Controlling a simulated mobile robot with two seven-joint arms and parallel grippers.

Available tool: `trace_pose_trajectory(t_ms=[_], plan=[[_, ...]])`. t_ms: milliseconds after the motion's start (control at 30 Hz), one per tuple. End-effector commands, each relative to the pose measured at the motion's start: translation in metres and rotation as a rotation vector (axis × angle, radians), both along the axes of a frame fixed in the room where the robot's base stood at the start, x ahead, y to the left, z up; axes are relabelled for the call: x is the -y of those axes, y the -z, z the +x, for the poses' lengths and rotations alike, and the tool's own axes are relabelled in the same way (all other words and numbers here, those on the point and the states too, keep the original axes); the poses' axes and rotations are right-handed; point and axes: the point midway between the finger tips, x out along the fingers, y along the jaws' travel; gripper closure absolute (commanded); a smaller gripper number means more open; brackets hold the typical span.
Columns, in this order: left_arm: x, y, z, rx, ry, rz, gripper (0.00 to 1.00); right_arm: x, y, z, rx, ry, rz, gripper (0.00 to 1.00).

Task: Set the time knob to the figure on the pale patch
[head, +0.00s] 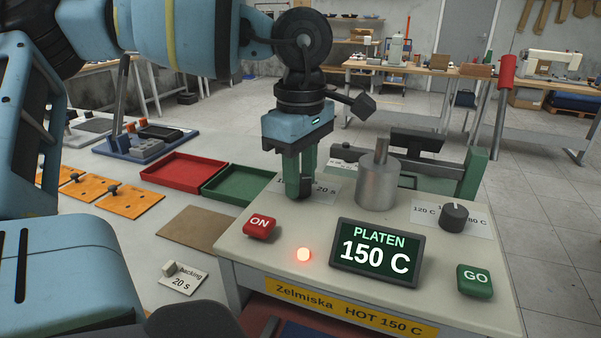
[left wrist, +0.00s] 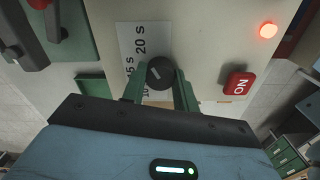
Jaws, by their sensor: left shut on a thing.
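The time knob (left wrist: 161,72) is a dark round knob on the press top, with a short pale mark on its face. Its white dial card (left wrist: 140,45) shows 20 S and 15 S, and a further figure is partly hidden. I cannot tell which figure the mark meets. My left gripper (head: 303,192) points down, its green fingers shut on the knob's sides. The left wrist view shows the fingers (left wrist: 161,88) on both sides of it. The pale patch (head: 182,284) on the left bench reads "backing 20 s". My right gripper is not in view.
The press top holds a red ON button (head: 260,226), a lit lamp (head: 304,254), a PLATEN 150 C display (head: 376,253), a green GO button (head: 474,281) and a temperature knob (head: 454,217). A metal cylinder (head: 377,187) stands close right of my gripper.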

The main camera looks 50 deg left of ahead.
Motion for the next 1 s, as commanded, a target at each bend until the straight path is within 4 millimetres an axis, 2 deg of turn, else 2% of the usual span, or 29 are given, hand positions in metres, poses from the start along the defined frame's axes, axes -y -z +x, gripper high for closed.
trace_pose_trajectory(t_ms=[67, 100, 267, 533, 633, 1000], plan=[[0.000, 0.000, 0.000, 0.002, 0.002, 0.001, 0.93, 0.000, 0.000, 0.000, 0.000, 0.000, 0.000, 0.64], [0.000, 0.000, 0.000, 0.002, 0.002, 0.001, 0.68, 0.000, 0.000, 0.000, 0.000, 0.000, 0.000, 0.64], [0.000, 0.000, 0.000, 0.001, 0.001, 0.000, 0.49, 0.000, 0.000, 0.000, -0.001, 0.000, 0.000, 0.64], [0.000, -0.001, 0.000, 0.001, 0.000, 0.000, 0.49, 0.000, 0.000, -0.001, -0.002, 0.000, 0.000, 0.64], [0.000, -0.007, 0.000, 0.002, -0.001, 0.001, 0.49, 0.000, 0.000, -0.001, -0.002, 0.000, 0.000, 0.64], [0.000, -0.062, 0.001, 0.004, -0.001, 0.002, 0.49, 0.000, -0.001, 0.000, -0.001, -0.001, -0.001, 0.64]])
